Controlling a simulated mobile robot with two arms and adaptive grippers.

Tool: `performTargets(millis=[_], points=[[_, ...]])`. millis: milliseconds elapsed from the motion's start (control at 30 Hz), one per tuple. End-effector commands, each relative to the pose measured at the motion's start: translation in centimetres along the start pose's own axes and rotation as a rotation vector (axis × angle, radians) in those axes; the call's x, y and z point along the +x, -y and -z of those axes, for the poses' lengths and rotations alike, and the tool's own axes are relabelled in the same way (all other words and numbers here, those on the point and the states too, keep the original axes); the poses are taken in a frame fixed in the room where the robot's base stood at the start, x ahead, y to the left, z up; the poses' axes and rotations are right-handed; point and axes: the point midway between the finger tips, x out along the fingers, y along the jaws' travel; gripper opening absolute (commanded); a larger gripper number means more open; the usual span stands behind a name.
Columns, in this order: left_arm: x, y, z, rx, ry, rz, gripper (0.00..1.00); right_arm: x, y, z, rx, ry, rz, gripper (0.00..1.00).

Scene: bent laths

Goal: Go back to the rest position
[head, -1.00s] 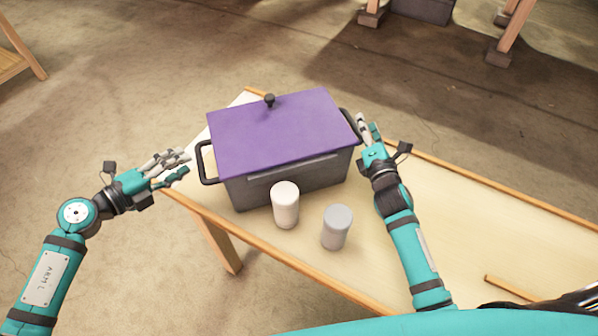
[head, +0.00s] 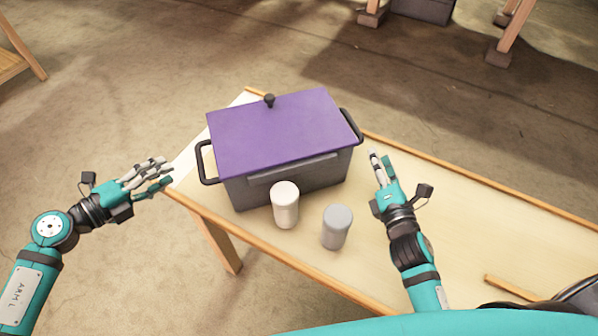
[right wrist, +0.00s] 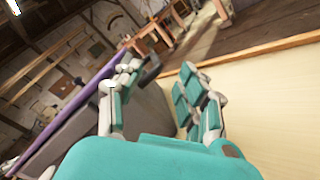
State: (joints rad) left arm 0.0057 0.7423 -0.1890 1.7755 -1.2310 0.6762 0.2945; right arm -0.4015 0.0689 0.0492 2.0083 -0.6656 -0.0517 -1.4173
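My left gripper (head: 160,176) is off the left end of the table, to the left of the box's left handle, open and empty. My right gripper (head: 381,160) is over the table to the right of the box, apart from its right handle. In the right wrist view the fingers of this gripper (right wrist: 160,100) are spread with nothing between them. The grey box (head: 290,183) with a purple lid (head: 275,133) and black side handles stands on the table; the lid lies on top of it.
A white cup (head: 285,206) and a grey cup (head: 336,228) stand in front of the box on the pale table (head: 480,230), which has raised wooden edges. A wooden strip (head: 512,287) lies at the right. The table's right part is mostly clear.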

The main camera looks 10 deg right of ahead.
Motion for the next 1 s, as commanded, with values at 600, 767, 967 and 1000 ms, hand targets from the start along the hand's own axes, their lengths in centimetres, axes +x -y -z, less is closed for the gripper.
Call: performTargets(millis=[600, 767, 967, 1000], points=[[0.0, 0.0, 0.0, 0.000, 0.000, 0.000, 0.34, -1.1, 0.0, 0.0, 0.000, 0.001, 0.000, 0.39], [-0.2, 0.9, 0.0, 0.000, 0.000, 0.000, 0.34, -1.1, -0.8, -0.5, 0.000, 0.001, 0.000, 0.39], [-1.0, 4.5, -0.1, 0.000, 0.000, 0.000, 0.34, -1.1, -3.8, -2.6, 0.000, 0.000, 0.000, 0.39], [-1.1, 5.2, -0.2, 0.000, 0.000, 0.000, 0.34, -1.1, -4.4, -3.0, 0.000, 0.000, 0.000, 0.39]])
